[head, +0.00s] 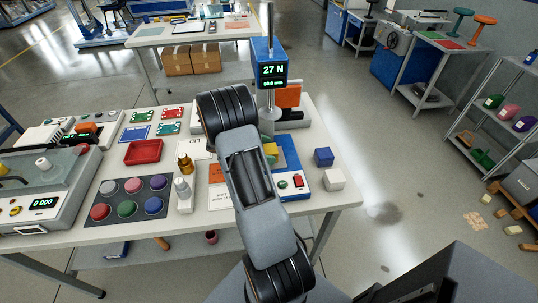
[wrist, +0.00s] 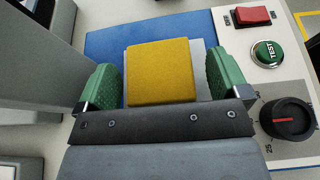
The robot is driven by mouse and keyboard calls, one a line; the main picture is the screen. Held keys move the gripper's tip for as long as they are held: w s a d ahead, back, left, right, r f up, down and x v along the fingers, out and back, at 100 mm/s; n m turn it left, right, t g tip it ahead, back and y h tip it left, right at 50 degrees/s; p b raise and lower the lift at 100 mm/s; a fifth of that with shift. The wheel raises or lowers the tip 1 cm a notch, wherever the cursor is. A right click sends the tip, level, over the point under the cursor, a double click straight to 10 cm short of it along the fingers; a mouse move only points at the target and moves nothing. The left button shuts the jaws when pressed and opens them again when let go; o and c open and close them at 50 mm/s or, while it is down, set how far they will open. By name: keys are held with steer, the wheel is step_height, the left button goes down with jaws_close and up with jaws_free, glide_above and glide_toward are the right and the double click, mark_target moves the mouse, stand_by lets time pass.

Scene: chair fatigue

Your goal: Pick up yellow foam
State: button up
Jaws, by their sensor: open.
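The yellow foam (wrist: 160,70) is a flat square block lying on a light grey plate (wrist: 204,88) on a blue surface (wrist: 105,44) in the wrist view. My gripper (wrist: 161,86) is open, with a green pad on each side of the foam and a visible gap to it at both sides. The near edge of the foam is close to the dark gripper body.
A test machine with a "27 N" display (head: 273,75) rises behind the foam. A red switch (wrist: 255,16), green TEST button (wrist: 267,53) and black knob (wrist: 287,119) sit right of it. Blue (head: 323,156) and white (head: 334,179) cubes stand near the table's right edge.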

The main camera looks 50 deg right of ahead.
steer(key=shift+x, duration=0.8)
steer(key=c, duration=1.1)
steer(key=shift+o, duration=0.2)
